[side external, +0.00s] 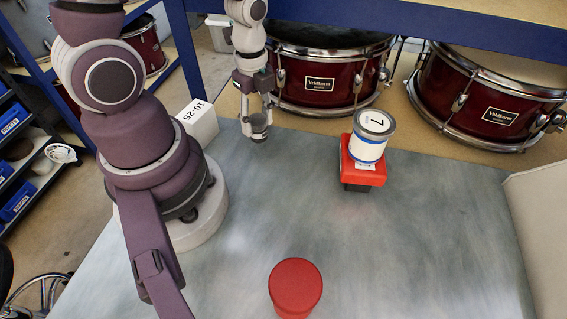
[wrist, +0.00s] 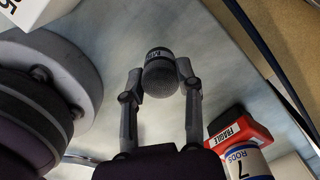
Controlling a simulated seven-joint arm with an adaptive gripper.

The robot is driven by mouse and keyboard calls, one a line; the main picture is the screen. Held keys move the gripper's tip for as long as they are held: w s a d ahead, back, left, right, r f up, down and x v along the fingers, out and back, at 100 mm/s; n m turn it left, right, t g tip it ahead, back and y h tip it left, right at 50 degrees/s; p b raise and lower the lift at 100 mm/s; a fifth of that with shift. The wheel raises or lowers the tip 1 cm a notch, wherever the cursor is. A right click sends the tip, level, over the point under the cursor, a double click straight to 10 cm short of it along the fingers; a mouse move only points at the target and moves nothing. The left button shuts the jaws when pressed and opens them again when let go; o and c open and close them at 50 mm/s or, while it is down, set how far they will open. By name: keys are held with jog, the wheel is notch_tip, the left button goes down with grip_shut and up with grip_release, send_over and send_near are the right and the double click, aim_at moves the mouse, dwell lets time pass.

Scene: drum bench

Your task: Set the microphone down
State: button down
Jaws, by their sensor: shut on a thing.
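A microphone (wrist: 160,78) with a grey mesh head and a dark band with white lettering sits between the two fingertips of my gripper (wrist: 160,70) in the wrist view. The fingers press on it from both sides. In the side external view, my gripper (side external: 257,113) points down near the back edge of the grey bench top (side external: 225,265), with the small dark microphone (side external: 258,131) at its tips. I cannot tell whether the microphone touches the bench.
A red block (side external: 365,172) carrying a white-and-blue can (side external: 370,138) stands to the right of my gripper. A red round object (side external: 295,287) is at the front. Dark red drums (side external: 325,80) sit behind the bench. A white box (side external: 197,122) is left. Mid-bench is clear.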

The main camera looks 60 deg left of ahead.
aim_at(258, 133)
jog(key=shift+f, duration=1.45)
jog(key=c, duration=0.8)
grip_release()
jog(key=shift+f, duration=0.1)
jog(key=shift+o, duration=0.2)
notch_tip(258, 133, up, 12)
jog(key=shift+f, duration=0.1)
jog(key=d+r+n+t, duration=0.4)
jog(key=r+n, duration=0.3)
jog(key=n, duration=0.8)
jog(key=shift+s+r+n+t, duration=0.15)
jog(key=shift+s+n+t, duration=0.25)
jog(key=shift+t, duration=0.4)
